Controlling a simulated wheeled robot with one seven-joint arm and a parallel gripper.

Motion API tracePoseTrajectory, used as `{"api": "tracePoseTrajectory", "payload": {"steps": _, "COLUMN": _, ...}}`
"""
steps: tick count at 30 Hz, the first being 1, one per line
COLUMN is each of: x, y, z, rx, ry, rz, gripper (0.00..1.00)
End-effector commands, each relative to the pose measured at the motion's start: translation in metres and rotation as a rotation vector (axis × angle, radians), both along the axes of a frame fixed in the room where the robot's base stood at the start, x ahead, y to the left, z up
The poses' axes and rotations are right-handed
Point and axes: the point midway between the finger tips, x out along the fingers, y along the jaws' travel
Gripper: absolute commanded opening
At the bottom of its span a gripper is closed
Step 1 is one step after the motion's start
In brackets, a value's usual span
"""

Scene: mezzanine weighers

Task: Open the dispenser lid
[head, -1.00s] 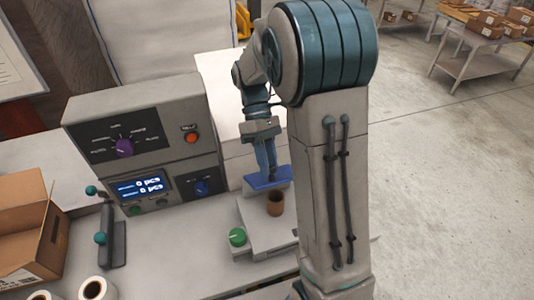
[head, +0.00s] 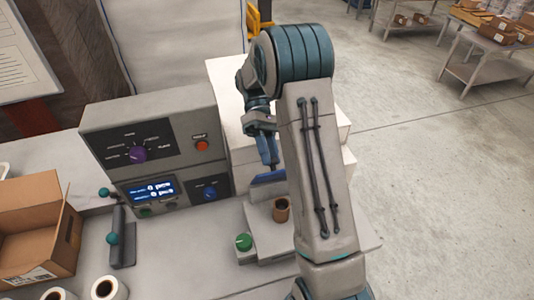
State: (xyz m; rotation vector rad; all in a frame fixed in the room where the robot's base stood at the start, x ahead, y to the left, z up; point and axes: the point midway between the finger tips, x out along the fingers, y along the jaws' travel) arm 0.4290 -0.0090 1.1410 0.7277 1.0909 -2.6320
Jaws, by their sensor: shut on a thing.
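The blue dispenser lid (head: 265,179) is on the front of the pale dispenser (head: 240,140), above a brown cup (head: 281,209). The lid looks tilted up, and my arm hides its right part. My gripper (head: 273,167), with blue fingers, reaches down to the lid and is shut on its edge. The exact contact is small and partly hidden by my arm.
A grey control panel (head: 105,116) with knobs and a lit display stands left of the dispenser. A green knob (head: 243,241) is at the front. An open cardboard box (head: 30,220) and white rolls (head: 108,288) lie at left.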

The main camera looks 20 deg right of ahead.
Motion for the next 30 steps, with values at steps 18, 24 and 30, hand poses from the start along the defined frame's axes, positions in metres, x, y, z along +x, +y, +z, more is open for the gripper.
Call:
{"api": "tracePoseTrajectory", "payload": {"steps": 18, "x": 0.000, "y": 0.001, "z": 0.003, "rx": -0.001, "ry": -0.003, "rz": 0.002, "gripper": 0.50}}
{"api": "tracePoseTrajectory", "payload": {"steps": 24, "x": 0.001, "y": 0.001, "z": 0.032, "rx": -0.002, "ry": -0.008, "rz": 0.001, "gripper": 0.50}}
{"api": "tracePoseTrajectory", "payload": {"steps": 30, "x": -0.021, "y": -0.032, "z": 0.067, "rx": -0.003, "ry": -0.002, "rz": -0.003, "gripper": 0.50}}
